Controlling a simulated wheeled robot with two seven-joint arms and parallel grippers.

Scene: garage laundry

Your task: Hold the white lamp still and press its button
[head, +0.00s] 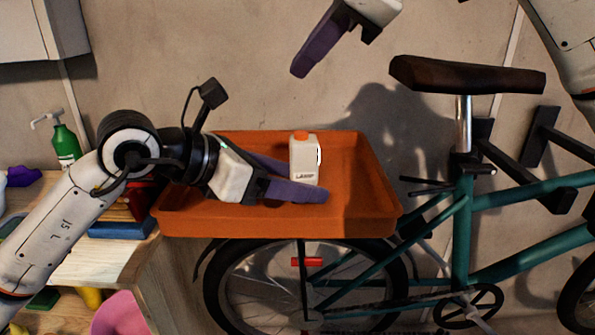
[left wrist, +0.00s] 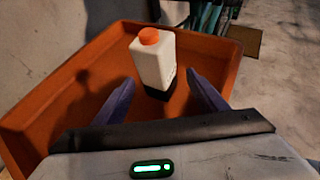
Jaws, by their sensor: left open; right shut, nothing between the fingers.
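The white lamp (head: 304,160) stands upright in an orange tray (head: 185,222), with an orange button (head: 300,135) on top and the word LAMP near its base. In the left wrist view the lamp (left wrist: 154,62) has a dark base, and its orange button (left wrist: 149,36) faces up. My left gripper (head: 312,182) is open, with its purple fingers reaching toward the lamp at low height. In the left wrist view the lamp stands just ahead of and between the fingertips (left wrist: 160,84); contact cannot be told. My right gripper (head: 300,70) is shut and empty, high above the lamp.
A teal bicycle (head: 462,230) with a brown saddle (head: 465,75) stands to the right of the tray. A green pump bottle (head: 66,143) and a blue box (head: 122,229) are on the wooden bench (head: 95,262) at left. Space above the lamp is clear.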

